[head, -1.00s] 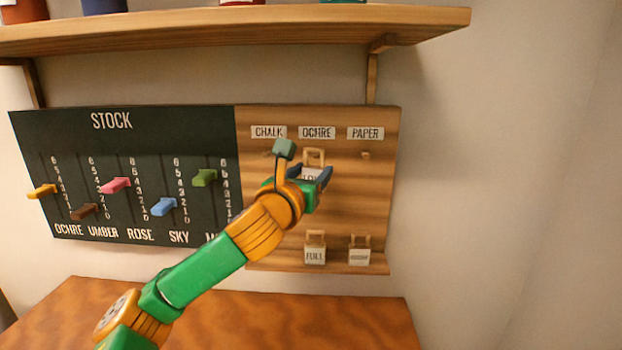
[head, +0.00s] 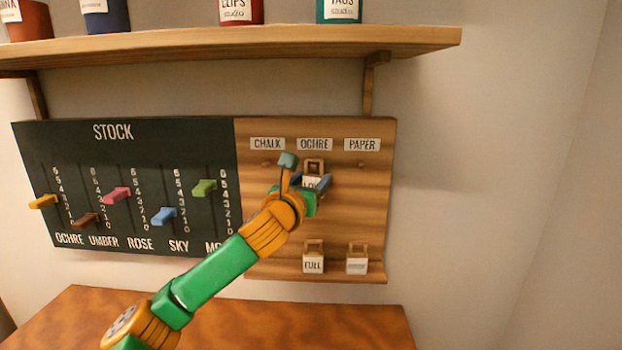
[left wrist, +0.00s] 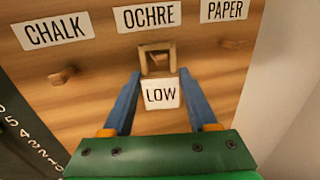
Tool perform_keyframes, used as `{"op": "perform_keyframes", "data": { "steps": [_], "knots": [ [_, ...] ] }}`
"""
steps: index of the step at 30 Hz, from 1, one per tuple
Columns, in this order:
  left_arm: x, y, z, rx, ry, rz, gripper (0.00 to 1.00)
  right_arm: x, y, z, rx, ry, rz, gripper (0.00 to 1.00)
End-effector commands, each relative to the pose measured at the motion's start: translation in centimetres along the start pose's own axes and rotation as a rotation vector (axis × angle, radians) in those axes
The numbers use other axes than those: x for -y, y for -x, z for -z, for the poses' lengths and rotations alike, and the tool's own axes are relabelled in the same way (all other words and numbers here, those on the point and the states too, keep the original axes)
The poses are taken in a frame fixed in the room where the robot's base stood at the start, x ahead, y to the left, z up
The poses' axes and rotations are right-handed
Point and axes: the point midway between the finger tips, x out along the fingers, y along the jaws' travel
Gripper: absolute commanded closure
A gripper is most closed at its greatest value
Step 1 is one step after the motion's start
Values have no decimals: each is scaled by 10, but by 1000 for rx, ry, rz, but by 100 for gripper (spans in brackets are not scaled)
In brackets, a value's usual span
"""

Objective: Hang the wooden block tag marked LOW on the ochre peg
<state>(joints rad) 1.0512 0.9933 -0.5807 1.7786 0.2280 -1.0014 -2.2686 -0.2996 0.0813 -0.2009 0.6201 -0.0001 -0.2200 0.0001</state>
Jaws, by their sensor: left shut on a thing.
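The LOW tag is a pale block marked LOW with a square wooden loop on top; it shows in the head view (head: 313,168) and the left wrist view (left wrist: 161,94). My left gripper (head: 308,184) is shut on the block, its blue fingers (left wrist: 160,84) at either side. The tag is upright, just below the OCHRE label (head: 315,144). The ochre peg (left wrist: 157,59) seems to show inside the loop; I cannot tell whether the loop is around it or only in front of it. My right gripper is not in view.
The chalk peg (left wrist: 62,76) and paper peg (left wrist: 232,44) are bare. The STOCK board (head: 125,190) with coloured sliders is at left. A shelf (head: 230,46) with jars overhangs above.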

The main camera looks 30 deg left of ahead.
Motion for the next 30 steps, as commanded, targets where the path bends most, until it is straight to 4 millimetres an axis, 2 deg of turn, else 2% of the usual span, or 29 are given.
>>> {"op": "perform_keyframes", "data": {
  "steps": [10, 11, 14, 30],
  "knots": [
    [0, 0, 1, -3, 1, -1, 100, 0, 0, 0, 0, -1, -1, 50],
    [0, 0, 1, -3, 1, -1, 33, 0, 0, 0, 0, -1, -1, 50],
    [0, 0, 1, -4, 1, -2, 7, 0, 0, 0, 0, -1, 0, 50],
    [-2, 0, 0, -1, 0, -7, 7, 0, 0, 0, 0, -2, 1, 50]
  ]
}}
